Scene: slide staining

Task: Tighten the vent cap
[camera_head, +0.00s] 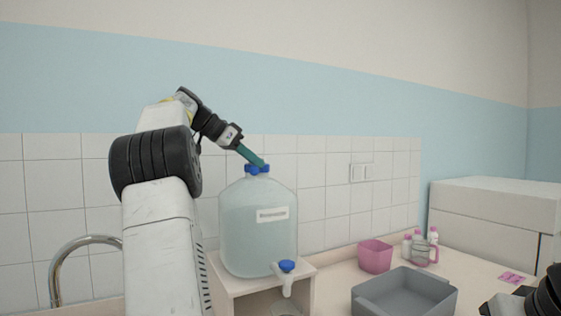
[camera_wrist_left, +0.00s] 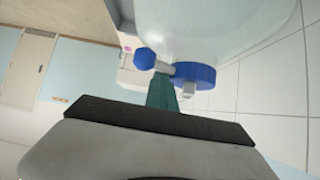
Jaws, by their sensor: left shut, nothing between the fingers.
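A large translucent carboy (camera_head: 258,220) with a white label stands upright on a small stand (camera_head: 228,283). Its blue cap (camera_head: 257,169) is on the neck. My left gripper (camera_head: 259,162) points down and right at this cap; its green fingers are shut with nothing between them. In the left wrist view the shut fingers (camera_wrist_left: 162,88) reach close to a blue disc-shaped cap (camera_wrist_left: 195,74). A smaller blue knob (camera_wrist_left: 145,58) on a pale stem shows beside it. I cannot tell whether the fingertips touch either part. My right gripper's fingers are not in view.
A tap with a blue handle (camera_head: 287,266) sticks out low on the carboy. To the right are a pink container (camera_head: 375,257), small pink-capped bottles (camera_head: 433,236) and a grey tray (camera_head: 380,299). A metal faucet (camera_head: 60,260) stands at left.

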